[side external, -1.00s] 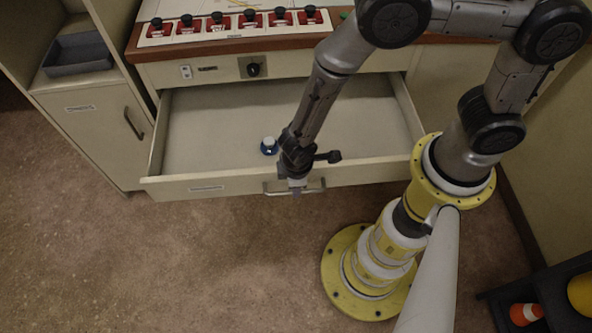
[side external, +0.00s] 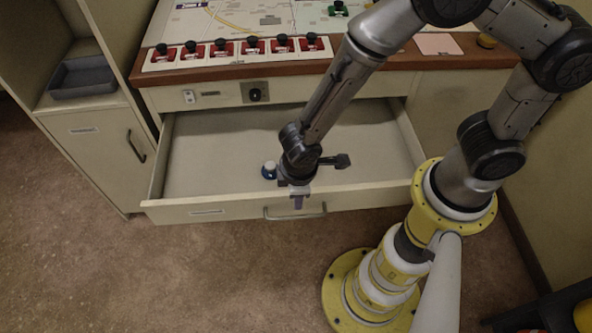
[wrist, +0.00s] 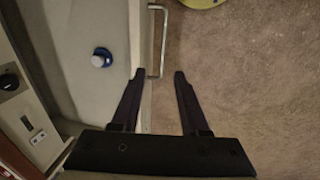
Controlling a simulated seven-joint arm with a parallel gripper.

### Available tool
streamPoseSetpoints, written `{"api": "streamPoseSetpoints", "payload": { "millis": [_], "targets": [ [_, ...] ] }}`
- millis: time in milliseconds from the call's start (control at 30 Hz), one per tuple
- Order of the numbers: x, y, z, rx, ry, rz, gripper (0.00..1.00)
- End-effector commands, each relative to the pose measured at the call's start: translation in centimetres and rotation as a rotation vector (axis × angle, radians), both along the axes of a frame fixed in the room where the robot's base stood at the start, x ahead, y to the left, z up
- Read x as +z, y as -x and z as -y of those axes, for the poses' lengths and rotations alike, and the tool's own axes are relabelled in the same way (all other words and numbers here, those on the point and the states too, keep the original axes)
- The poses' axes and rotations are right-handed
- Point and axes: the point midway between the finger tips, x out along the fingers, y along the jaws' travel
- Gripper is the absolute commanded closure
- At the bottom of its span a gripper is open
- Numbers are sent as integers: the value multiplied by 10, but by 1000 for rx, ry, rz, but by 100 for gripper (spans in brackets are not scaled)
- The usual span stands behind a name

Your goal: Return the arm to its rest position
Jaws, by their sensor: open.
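My gripper (side external: 298,200) hangs pointing down near the front wall of the open drawer. The drawer (side external: 215,155) stands pulled out of the console. A small blue item with a white top (side external: 269,170) sits inside it, left of my gripper; it also shows in the wrist view (wrist: 101,58).
The console top (side external: 270,25) carries a row of red switches (side external: 250,45) along its front. A grey tray (side external: 85,78) sits on the left shelf, above a cabinet door (side external: 95,150). An orange and yellow item is partly cut off at bottom right.

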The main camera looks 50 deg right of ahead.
Motion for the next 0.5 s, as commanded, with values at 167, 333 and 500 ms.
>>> {"api": "streamPoseSetpoints", "payload": {
  "millis": [167, 333, 500],
  "targets": [
    [60, -50, 14, -130, -96, 130, 55],
    [163, -78, 65, -341, -198, 293, 55],
    [256, -50, 131, -545, -272, 432, 55]
  ]
}}
